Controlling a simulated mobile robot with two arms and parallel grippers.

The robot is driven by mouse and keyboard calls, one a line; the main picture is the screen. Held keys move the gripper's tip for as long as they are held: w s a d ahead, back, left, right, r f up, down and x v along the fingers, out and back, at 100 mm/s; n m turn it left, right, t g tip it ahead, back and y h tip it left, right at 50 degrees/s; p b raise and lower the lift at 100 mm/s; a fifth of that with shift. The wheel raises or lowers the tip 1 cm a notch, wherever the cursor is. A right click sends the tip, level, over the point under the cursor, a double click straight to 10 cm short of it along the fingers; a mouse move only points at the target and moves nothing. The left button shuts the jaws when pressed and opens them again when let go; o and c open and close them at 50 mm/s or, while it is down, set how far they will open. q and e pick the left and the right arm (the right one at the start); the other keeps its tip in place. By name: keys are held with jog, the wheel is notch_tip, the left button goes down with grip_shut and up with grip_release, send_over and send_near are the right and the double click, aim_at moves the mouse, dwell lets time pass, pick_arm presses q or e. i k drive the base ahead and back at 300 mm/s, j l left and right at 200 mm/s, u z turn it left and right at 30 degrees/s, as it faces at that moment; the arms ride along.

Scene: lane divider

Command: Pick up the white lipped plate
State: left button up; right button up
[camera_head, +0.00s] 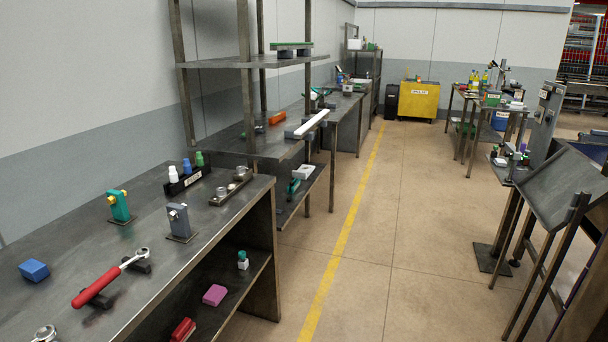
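I cannot tell for sure which thing is the white lipped plate. A long, narrow white piece (312,122) lies along the right edge of the second bench, on or against a grey block. A small, flat white piece (303,172) sits on the lower shelf of that bench, beside a teal tool (293,188). Both are small in the picture, and no lip can be made out clearly. Neither of my grippers shows in the head view.
A yellow line (345,235) runs along the clear floor aisle. A slanted metal stand (565,185) is at right; a yellow cart (418,101) stands far back.

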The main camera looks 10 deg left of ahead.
aim_at(304, 169)
jog(key=i+z, duration=0.15)
jog(key=i, duration=1.65)
jog(key=i+u, duration=0.15)
jog(key=i, duration=0.6)
jog(key=i+l, duration=0.15)
jog(key=i, duration=0.55)
jog(key=u, duration=0.05)
